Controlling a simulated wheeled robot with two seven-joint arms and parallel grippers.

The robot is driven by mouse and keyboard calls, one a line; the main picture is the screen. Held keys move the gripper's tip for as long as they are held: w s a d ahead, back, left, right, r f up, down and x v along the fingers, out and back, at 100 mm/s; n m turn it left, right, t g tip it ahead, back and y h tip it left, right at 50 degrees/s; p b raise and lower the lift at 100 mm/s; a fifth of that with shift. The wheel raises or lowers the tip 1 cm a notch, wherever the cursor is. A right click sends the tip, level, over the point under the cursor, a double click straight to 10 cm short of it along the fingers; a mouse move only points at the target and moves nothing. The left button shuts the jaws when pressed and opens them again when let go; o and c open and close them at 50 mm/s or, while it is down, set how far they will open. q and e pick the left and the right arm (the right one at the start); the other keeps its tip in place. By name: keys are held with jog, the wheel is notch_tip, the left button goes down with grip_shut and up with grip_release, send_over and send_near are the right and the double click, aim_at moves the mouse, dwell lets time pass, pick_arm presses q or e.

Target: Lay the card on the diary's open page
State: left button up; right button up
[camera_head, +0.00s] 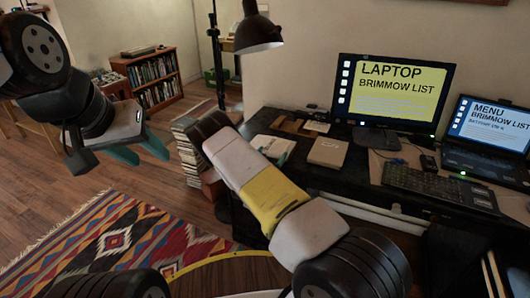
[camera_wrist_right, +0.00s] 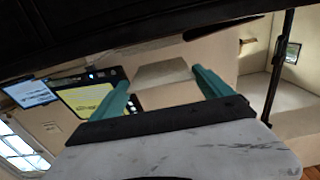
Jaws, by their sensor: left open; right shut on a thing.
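My right gripper (camera_wrist_right: 160,77) shows its two teal fingers in the right wrist view. They are shut on a flat beige piece (camera_wrist_right: 163,72), likely the card, which spans the gap between them. In the head view my right arm reaches up to the left, and its fingers are hidden beyond the dark wrist. My left gripper (camera_head: 140,154) is open and empty, raised above the floor at the left. I cannot make out an open diary for certain. A pale flat book-like thing (camera_head: 270,147) lies at the desk's left end, partly behind my right arm.
The dark desk (camera_head: 302,170) holds a beige box (camera_head: 328,152), a monitor (camera_head: 391,95), a keyboard (camera_head: 434,184) and a laptop (camera_head: 487,134). A black lamp (camera_head: 257,32) hangs above the desk's left side. A book stack (camera_head: 188,150) stands on the floor beside a patterned rug (camera_head: 120,245).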

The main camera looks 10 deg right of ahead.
aim_at(273, 161)
jog(key=shift+s+d+f, duration=0.1)
jog(key=shift+d+f, duration=0.05)
jog(key=shift+f, duration=0.75)
jog(key=shift+d+f, duration=0.15)
jog(key=shift+f, duration=0.7)
jog(key=shift+f, duration=0.15)
